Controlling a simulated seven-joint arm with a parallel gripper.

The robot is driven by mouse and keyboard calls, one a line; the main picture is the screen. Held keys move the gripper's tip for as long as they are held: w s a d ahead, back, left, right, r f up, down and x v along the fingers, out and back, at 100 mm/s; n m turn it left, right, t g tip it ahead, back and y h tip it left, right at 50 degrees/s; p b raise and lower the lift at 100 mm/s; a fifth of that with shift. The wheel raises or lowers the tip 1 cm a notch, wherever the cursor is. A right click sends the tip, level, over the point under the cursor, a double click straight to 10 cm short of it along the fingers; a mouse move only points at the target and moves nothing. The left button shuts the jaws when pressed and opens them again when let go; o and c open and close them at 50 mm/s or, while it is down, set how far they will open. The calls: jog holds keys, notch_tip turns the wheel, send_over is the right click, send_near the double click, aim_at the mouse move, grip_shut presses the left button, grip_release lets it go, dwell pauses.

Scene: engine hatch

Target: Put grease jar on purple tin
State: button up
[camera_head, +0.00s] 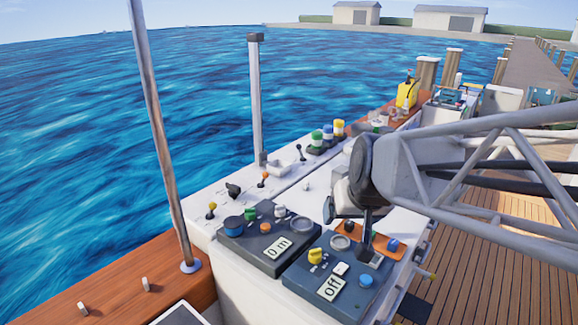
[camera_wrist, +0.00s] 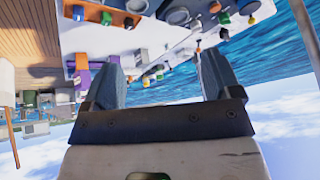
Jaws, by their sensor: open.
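My gripper (camera_wrist: 158,75) is open in the wrist view, with its two grey fingers apart and nothing between them. In the head view my arm reaches in from the right and ends above the console; the fingers are hard to make out there. A purple shape (camera_wrist: 82,76) shows beside the left finger in the wrist view, partly hidden by it; I cannot tell if it is the purple tin. I cannot tell which is the grease jar.
The white console (camera_head: 235,195) carries a dark "0 m" panel (camera_head: 268,238) and a dark "Off" panel (camera_head: 330,285), with knobs and small levers. A grey post (camera_head: 254,100) and a tilted pole (camera_head: 160,120) rise at the left. A yellow container (camera_head: 407,93) stands far back.

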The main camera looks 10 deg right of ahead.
jog(key=s+f+g+h, duration=0.1)
jog(key=s+f+g, duration=0.2)
jog(key=s, duration=1.1)
jog(key=shift+d+g, duration=0.25)
jog(key=shift+g, duration=0.05)
